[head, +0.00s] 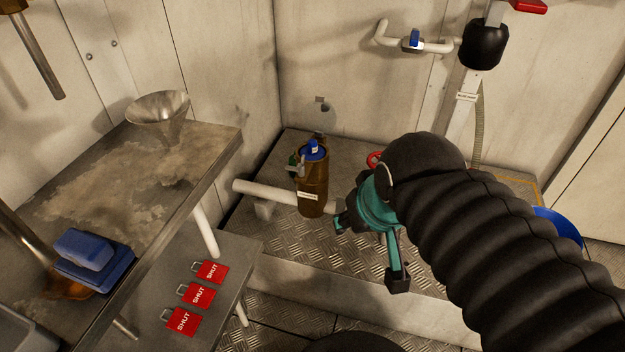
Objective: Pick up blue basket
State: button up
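A blue part (314,151), which looks like the blue basket, sits in the open top of a brown cylindrical housing (314,187) on the raised chequer-plate floor. Only its top shows; the rest is hidden inside the housing. My gripper (369,256), teal with dark fingertips, is to the right of the housing and lower in the picture. Its fingers are spread apart with nothing visible between them. It appears clear of the basket. My black-sleeved arm hides part of the floor behind it.
A white pipe (265,192) joins the housing from the left. A metal bench (190,175) holds a funnel (158,115) and a blue block (84,249). Several red SHUT tags (197,294) lie on a lower shelf. A blue rim (562,224) shows at right behind my arm.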

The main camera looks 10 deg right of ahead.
aim_at(311, 151)
jog(key=z, duration=0.8)
jog(key=k, duration=0.85)
jog(key=u, duration=0.95)
jog(key=i, duration=0.9)
